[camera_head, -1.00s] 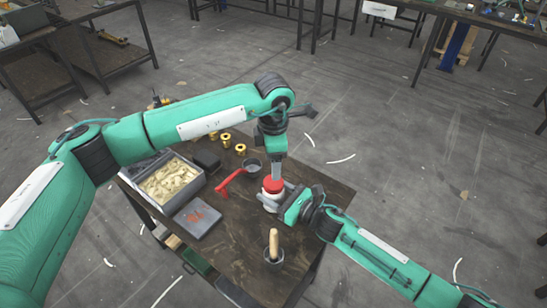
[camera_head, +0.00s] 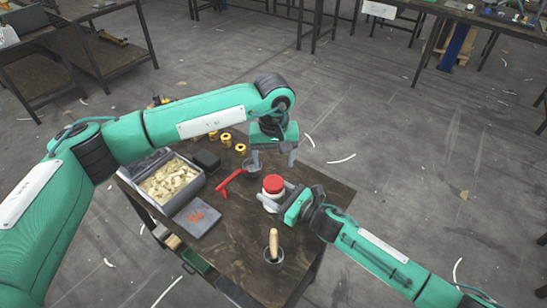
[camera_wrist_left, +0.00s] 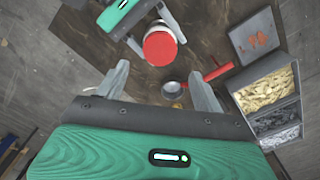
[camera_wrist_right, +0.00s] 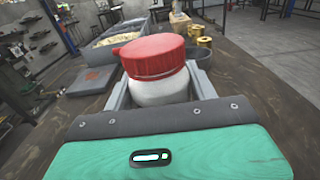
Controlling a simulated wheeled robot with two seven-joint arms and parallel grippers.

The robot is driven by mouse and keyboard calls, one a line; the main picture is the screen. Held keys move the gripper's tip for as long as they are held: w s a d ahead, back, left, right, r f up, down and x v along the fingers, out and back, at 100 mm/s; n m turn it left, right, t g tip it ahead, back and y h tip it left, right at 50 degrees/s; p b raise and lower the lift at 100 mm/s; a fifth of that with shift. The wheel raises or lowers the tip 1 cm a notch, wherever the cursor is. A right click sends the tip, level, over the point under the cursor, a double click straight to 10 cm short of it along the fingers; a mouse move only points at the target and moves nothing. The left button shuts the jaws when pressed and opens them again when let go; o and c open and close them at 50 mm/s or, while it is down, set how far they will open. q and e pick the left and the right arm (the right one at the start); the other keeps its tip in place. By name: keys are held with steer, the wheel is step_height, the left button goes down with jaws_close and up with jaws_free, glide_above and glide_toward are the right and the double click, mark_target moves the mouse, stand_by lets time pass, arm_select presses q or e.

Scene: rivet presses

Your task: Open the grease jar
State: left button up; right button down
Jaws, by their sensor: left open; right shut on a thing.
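The grease jar (camera_head: 272,196) is white with a red lid (camera_head: 273,184) and stands upright near the right side of the table. The lid sits on the jar; whether it is loose cannot be told. My right gripper (camera_head: 277,200) is shut on the jar's white body, low below the lid, as the right wrist view shows with the jar (camera_wrist_right: 160,90) between the fingers. My left gripper (camera_head: 274,160) is open and empty above the jar, its fingers spread wide and apart from the lid. In the left wrist view the lid (camera_wrist_left: 160,48) lies just beyond the fingertips.
A small pot with a wooden-handled brush (camera_head: 273,243) stands in front. A metal bin (camera_head: 170,185), a grey pad (camera_head: 197,218) and brass parts (camera_head: 226,140) occupy the left side.

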mark_target(274, 182)
arm_select(q)
steer(key=m, duration=0.4)
steer(key=shift+m, duration=0.4)
steer(key=m, duration=0.3)
steer(key=shift+f, duration=4)
steer(key=shift+c, duration=0.2)
